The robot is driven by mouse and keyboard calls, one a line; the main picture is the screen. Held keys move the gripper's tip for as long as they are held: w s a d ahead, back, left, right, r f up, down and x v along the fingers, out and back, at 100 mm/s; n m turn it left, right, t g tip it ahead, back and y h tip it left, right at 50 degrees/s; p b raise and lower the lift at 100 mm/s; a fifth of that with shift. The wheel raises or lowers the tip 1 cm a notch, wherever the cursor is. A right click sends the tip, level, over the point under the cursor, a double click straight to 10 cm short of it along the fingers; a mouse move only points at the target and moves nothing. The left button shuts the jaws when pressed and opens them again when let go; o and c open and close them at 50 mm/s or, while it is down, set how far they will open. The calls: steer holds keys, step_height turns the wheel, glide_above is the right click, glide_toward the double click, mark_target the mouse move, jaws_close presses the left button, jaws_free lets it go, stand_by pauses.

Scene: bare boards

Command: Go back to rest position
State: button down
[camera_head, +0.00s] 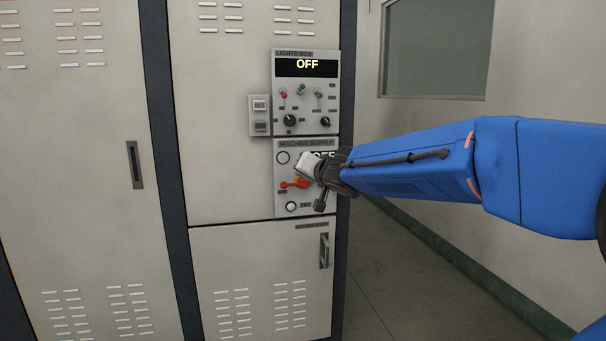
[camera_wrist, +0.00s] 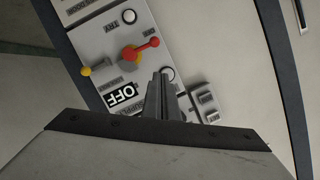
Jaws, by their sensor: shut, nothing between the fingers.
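My blue arm reaches in from the right in the head view. My gripper (camera_head: 308,168) is in front of the machine supply panel (camera_head: 281,207) and hides part of it. In the wrist view my gripper (camera_wrist: 163,78) is shut, with its fingers together and nothing between them. The red lever also shows beside the gripper in the head view (camera_head: 293,184). The panel's display (camera_wrist: 124,95) reads OFF.
The lights box panel (camera_head: 306,83) above reads OFF and carries small switches and knobs. A small switch box (camera_head: 260,115) is at its left. Grey cabinet doors (camera_head: 75,180) stand at the left. Open floor (camera_head: 400,285) and a wall with a window (camera_head: 437,48) lie at the right.

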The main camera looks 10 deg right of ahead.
steer(key=s+d+f+g+h, duration=0.2)
steer(key=s+d+f, duration=0.35)
steer(key=s, duration=0.45)
steer(key=s+d+f+g+h, duration=0.25)
steer(key=s+d+f, duration=0.3)
steer(key=s, duration=0.45)
steer(key=s+f+n+g, duration=0.1)
steer(key=s+f, duration=0.3)
steer(key=s, duration=0.4)
steer(key=s+a+f+n+g+y, duration=0.1)
steer(key=s+f+n+g, duration=0.1)
steer(key=s+f, duration=0.3)
steer(key=s+a+f+n+g+y, duration=0.1)
steer(key=s+f, duration=0.4)
steer(key=s, duration=0.6)
steer(key=shift+s+f+n+g, duration=0.3)
steer(key=shift+n+g, duration=0.2)
steer(key=shift+g, duration=0.35)
steer(key=shift+r, duration=0.1)
